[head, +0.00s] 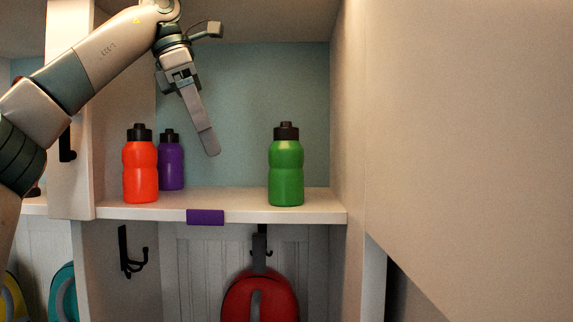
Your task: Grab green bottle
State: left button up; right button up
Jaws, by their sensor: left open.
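The green bottle (286,172) stands upright on the white shelf (243,212), toward its right end. It has a dark cap. My left gripper (209,150) hangs above the shelf, to the left of the green bottle and apart from it. Its long finger points down, and nothing shows between its fingers. My right gripper is not in view.
A red-orange bottle (140,172) and a purple bottle (171,166) stand on the shelf's left part, near my left gripper. A white divider (68,185) bounds the left and a wall (450,130) the right. A red bag (262,300) hangs below on a hook.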

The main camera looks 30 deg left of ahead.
aim_at(277, 148)
pick_arm(q)
jog(key=w+d, duration=0.4)
jog(key=w+d+p, duration=0.1)
jog(key=w+d, duration=0.3)
jog(key=d, duration=0.1)
dwell(0.3)
jog(key=shift+f, duration=0.1)
jog(key=shift+w+d+f, duration=0.1)
jog(key=shift+d+f, duration=0.05)
jog(key=shift+f, duration=0.25)
jog(key=shift+x, duration=2.05)
